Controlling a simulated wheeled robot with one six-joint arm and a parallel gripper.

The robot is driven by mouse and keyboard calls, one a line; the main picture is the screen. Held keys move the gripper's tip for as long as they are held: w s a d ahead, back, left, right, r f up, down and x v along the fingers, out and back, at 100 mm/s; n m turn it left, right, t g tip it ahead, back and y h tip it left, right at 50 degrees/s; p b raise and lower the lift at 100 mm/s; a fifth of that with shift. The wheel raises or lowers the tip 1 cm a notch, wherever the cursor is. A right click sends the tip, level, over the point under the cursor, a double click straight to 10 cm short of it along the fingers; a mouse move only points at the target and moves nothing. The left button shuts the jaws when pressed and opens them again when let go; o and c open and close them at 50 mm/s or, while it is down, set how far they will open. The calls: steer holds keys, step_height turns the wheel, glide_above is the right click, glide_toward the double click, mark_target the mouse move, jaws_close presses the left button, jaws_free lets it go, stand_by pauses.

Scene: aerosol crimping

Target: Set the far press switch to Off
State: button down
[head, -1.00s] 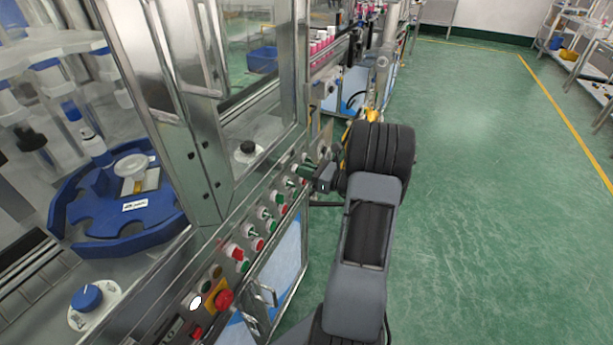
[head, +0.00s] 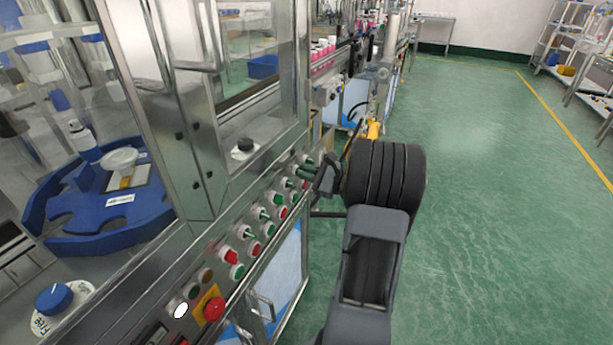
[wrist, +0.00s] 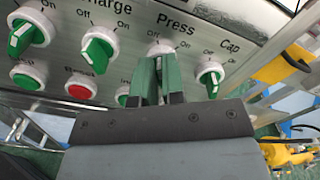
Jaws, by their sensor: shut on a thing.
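The press switch (wrist: 160,48) sits under the label "Press" on the slanted metal panel. It shows a white round base with On and Off marks beside it. My gripper (wrist: 157,82) is shut on this switch in the wrist view, its two fingers on either side of the knob. The fingers hide most of the knob, so I cannot tell which mark it points to. In the head view my gripper (head: 320,178) is at the far end of the panel's row of switches, and my own wrist partly covers that end.
The charge switch (wrist: 99,46) is left of the press switch and the cap switch (wrist: 209,76) is right of it, both close to my fingers. A red button (wrist: 81,87) lies below. A red emergency stop (head: 214,308) is at the near panel end. The green floor at right is clear.

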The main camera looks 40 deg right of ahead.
stand_by(0.4)
steer(key=c, duration=1.2)
jaws_free()
steer(key=v, duration=1.3)
steer(key=shift+s+d+f+p, duration=0.1)
steer(key=shift+s+d+p, duration=0.15)
steer(key=shift+s+p, duration=0.05)
